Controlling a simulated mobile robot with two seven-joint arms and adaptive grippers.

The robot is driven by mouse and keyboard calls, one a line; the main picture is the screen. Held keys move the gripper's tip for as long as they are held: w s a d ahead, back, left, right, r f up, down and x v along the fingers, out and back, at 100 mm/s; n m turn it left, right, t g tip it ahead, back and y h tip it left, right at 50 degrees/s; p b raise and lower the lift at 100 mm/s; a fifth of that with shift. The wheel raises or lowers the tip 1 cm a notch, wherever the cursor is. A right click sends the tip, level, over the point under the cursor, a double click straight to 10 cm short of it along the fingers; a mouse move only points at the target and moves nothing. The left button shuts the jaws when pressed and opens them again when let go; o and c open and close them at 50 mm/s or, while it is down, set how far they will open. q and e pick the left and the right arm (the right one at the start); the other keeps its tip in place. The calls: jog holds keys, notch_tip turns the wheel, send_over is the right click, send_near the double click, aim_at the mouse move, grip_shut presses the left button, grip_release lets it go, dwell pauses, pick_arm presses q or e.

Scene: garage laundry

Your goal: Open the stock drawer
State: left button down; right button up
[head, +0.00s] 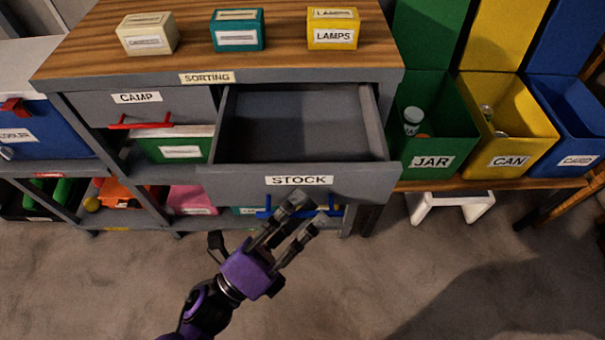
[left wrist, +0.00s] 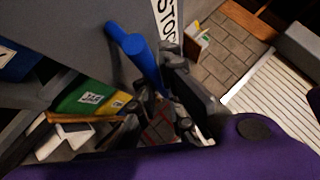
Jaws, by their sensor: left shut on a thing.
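The stock drawer (head: 299,180) stands pulled out from the grey sorting bench in the head view. Its inside looks empty. A blue bar handle (head: 262,212) is on its front, below the STOCK label, and it also shows in the left wrist view (left wrist: 139,55). My left gripper (head: 308,208) is at the handle in front of the drawer, shut on the blue handle. Its fingers hide part of the handle. My right gripper is in neither view.
Cream (head: 147,34), teal (head: 237,30) and yellow (head: 333,28) boxes stand on the bench top (head: 285,52). Green (head: 433,140), yellow (head: 510,135) and blue (head: 570,140) bins stand at right. The floor in front is clear.

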pick_arm(q)
jog(key=s, duration=0.4)
jog(key=shift+s+f, duration=0.1)
jog(key=shift+s, duration=0.1)
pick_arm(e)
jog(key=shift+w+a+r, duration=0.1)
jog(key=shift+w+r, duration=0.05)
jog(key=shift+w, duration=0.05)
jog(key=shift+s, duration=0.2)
pick_arm(q)
jog(key=c, duration=2.1)
grip_release()
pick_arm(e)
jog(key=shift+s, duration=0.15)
pick_arm(q)
jog(key=v, duration=1.2)
jog(key=shift+a, duration=0.1)
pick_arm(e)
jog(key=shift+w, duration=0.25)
